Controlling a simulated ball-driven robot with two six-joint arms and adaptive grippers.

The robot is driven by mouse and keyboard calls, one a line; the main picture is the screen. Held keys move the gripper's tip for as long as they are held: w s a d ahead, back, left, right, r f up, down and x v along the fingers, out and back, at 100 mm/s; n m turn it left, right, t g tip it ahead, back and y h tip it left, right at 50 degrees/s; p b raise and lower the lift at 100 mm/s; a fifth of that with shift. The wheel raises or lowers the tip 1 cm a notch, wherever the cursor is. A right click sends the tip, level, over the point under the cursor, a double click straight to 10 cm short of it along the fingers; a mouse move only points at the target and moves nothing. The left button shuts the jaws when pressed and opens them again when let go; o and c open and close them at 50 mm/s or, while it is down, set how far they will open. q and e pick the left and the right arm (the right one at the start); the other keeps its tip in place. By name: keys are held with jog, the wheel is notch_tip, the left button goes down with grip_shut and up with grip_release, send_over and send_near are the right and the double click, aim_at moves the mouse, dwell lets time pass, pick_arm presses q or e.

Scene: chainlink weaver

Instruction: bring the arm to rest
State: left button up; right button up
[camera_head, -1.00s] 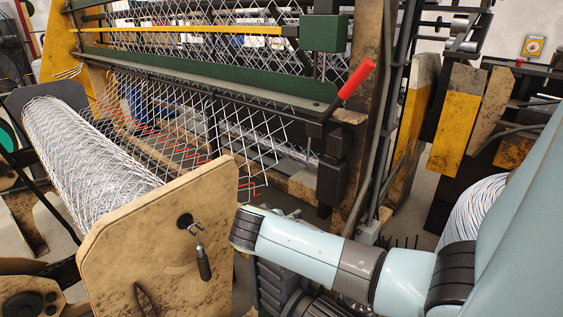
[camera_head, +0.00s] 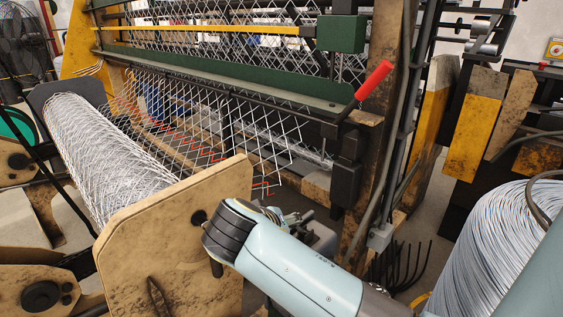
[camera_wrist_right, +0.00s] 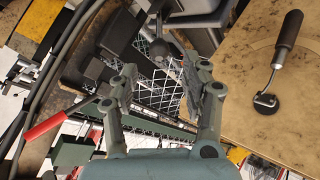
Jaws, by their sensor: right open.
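My right arm reaches in from the lower right in the head view, its pale blue forearm ending in a dark wrist joint in front of the tan end plate (camera_head: 180,240) of the mesh roll. My right gripper (camera_wrist_right: 168,82) is open in the right wrist view, with nothing between its fingers. The crank with a dark handle (camera_wrist_right: 287,30) on the tan plate stands apart from the fingers, to their right in that view. In the head view my wrist hides most of the crank. My left gripper is not in view.
The mesh roll (camera_head: 105,150) lies at left. A red-handled lever (camera_head: 374,80) rises from the machine frame, and also shows in the right wrist view (camera_wrist_right: 48,124). A large wire coil (camera_head: 490,245) stands at right. Dark prongs (camera_head: 400,265) stand near the floor.

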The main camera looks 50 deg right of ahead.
dwell(0.4)
jog(key=s+a+f+n+y+b, duration=0.1)
jog(key=s+a+f+n+y, duration=0.15)
jog(key=f, duration=0.65)
jog(key=s+a+f+n+y+b, duration=0.1)
jog(key=s+f+n+b, duration=0.15)
jog(key=f, duration=0.75)
jog(key=s+a+f+n+y+b, duration=0.1)
jog(key=s+a+f+y, duration=0.15)
jog(key=f, duration=0.65)
jog(key=s+a+f+g+y+b, duration=0.1)
jog(key=s+f, duration=0.8)
jog(key=s, duration=0.4)
jog(key=s+a+f+n+g+y+b, duration=0.1)
jog(key=s+f+b, duration=0.1)
jog(key=s+f, duration=0.7)
jog(key=s, duration=0.4)
jog(key=shift+s+a+f+y+b, duration=0.2)
jog(key=shift+s+f+y+b, duration=0.1)
jog(key=shift+y, duration=0.1)
